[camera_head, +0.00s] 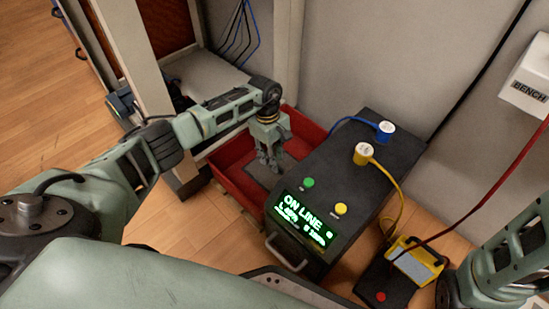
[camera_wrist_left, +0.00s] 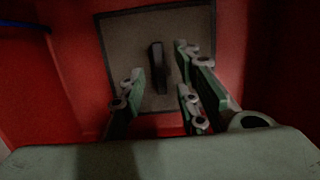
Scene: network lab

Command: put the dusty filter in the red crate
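The red crate (camera_head: 236,188) stands on the floor left of the dark console in the head view. The dusty filter (camera_wrist_left: 121,45), a grey-brown square panel with a dark frame and a dark bar handle (camera_wrist_left: 157,62), lies in the crate in the left wrist view. My left gripper (camera_head: 270,165) points down into the crate above the filter. In the left wrist view its fingers (camera_wrist_left: 158,88) are apart, on either side of the handle, with a gap showing. My right arm enters at the right edge; its gripper does not show.
The dark console (camera_head: 345,165) with a lit "ON LINE" screen (camera_head: 305,217) stands right beside the crate. Blue (camera_head: 386,128) and yellow (camera_head: 363,150) plugs with cables sit on top. A yellow device (camera_head: 414,263) lies lower right. A rack post stands behind the crate.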

